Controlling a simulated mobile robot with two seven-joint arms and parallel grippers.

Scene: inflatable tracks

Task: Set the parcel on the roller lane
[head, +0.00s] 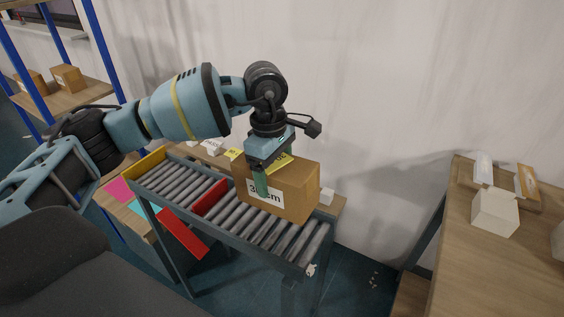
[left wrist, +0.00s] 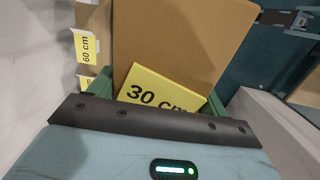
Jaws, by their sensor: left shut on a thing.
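The parcel is a brown cardboard box (head: 299,192) with a white label on its front, at the right part of the roller lane (head: 287,240). My left gripper (head: 265,177) is shut on the parcel from above, a green finger down its front side. In the left wrist view the parcel (left wrist: 180,45) fills the middle between the green fingers (left wrist: 150,92), with a yellow "30 cm" label on it. The parcel is over or on the rollers; I cannot tell whether its underside touches them. The right gripper does not show.
A red divider (head: 210,198) crosses the lane left of the parcel, and a red flap (head: 184,236) slopes off its front. A wooden table (head: 505,260) with a white box (head: 495,212) stands right. A blue-posted shelf (head: 62,98) stands left. A wall lies behind.

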